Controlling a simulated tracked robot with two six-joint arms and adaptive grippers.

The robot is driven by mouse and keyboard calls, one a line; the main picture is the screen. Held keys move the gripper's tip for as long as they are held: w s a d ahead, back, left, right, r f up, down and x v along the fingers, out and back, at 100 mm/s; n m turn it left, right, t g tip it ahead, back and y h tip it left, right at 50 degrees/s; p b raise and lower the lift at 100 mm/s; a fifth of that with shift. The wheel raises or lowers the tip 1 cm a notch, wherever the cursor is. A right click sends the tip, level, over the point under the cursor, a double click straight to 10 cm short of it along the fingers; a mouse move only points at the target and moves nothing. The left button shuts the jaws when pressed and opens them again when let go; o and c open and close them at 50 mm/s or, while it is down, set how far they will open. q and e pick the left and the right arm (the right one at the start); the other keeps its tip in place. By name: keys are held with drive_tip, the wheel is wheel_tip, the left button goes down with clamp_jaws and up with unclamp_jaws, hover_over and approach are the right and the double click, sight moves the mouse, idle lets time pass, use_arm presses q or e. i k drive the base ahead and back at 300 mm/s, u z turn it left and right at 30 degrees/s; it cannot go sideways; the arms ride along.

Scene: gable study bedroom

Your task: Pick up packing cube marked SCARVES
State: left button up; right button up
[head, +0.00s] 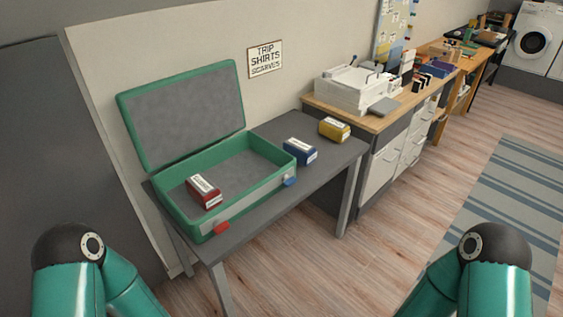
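Three box-shaped packing cubes with white labels are in the head view. A red cube (205,194) lies inside the open green suitcase (190,238), near its front left. A blue cube (300,152) sits on the grey table (335,163) just right of the suitcase. A yellow cube (334,129) sits farther right, near the table's back right end. The label lettering is too small to read surely, so I cannot tell which is marked SCARVES. Both my arms show at the bottom corners, but their grippers are out of view.
The suitcase lid (185,112) stands raised against the wall. A sign (265,59) above the table starts with TRIP. A wooden-topped desk (385,122) with a white printer (350,91) adjoins the table on the right. The wood floor (375,250) in front is clear.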

sight(305, 153)
drive_tip(key=z, duration=0.05)
drive_tip(key=i, duration=0.95)
drive_tip(key=z, duration=2.25)
drive_tip(key=i, duration=2.55)
drive_tip(key=u, duration=0.05)
